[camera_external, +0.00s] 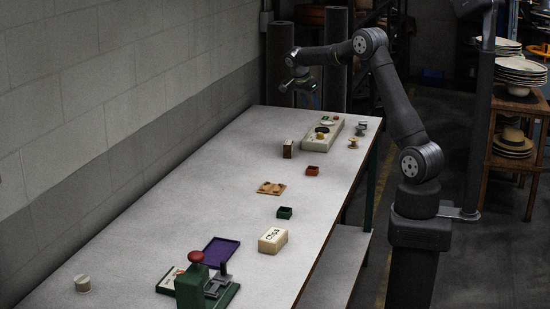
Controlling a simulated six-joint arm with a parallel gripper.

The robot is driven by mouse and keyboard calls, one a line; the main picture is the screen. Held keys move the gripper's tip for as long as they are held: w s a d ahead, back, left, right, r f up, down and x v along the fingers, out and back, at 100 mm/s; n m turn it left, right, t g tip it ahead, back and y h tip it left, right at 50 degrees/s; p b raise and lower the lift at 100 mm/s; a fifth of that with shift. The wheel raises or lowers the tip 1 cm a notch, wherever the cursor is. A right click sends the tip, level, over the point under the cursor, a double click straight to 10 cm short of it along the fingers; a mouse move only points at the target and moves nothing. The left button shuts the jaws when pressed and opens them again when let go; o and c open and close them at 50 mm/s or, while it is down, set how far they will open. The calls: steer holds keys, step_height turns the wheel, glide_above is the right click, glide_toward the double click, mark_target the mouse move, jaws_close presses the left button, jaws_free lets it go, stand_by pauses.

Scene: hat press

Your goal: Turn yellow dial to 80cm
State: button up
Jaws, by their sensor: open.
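A long cream panel (312,144) lies near the far end of the table. A yellow dial (321,131) with a dark part sits on it, with a small green and yellow part (327,123) further back. The dial's marks and setting are too small to read. My gripper (286,88) is open and hangs in the air above the far end of the table, up and left of the panel in the picture. It is apart from the dial, and nothing shows between its fingers.
A green press (205,284) and purple tray (222,252) are near. Small spools (353,142) sit right of the panel.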

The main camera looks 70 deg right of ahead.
mark_target(321, 134)
steer(key=shift+v, duration=1.5)
steer(key=x, duration=1.7)
steer(key=shift+d+f, duration=0.1)
steer(key=shift+f, duration=0.1)
steer(key=shift+s+f, duration=0.15)
steer(key=shift+f, duration=0.05)
steer(key=shift+r+n+t, duration=0.25)
steer(key=shift+n+t, duration=0.05)
steer(key=shift+n, duration=0.6)
steer(key=n+t, duration=0.1)
steer(key=n, duration=0.2)
steer(key=n+t, duration=0.1)
steer(key=n, duration=0.2)
steer(key=shift+s+t+h, duration=0.15)
steer(key=shift+t+h, duration=0.15)
steer(key=shift+h, duration=0.1)
steer(key=shift+s+n+t+y, duration=0.15)
steer(key=shift+n+t, duration=0.25)
steer(key=shift+n, duration=0.85)
steer(key=shift+w+n+t+y, duration=0.1)
steer(key=shift+n+t+y, duration=0.25)
steer(key=shift+n, duration=0.9)
steer(key=shift+s+n+t+y, duration=0.1)
steer(key=shift+n+t+y, duration=0.35)
steer(key=shift+n, duration=1.25)
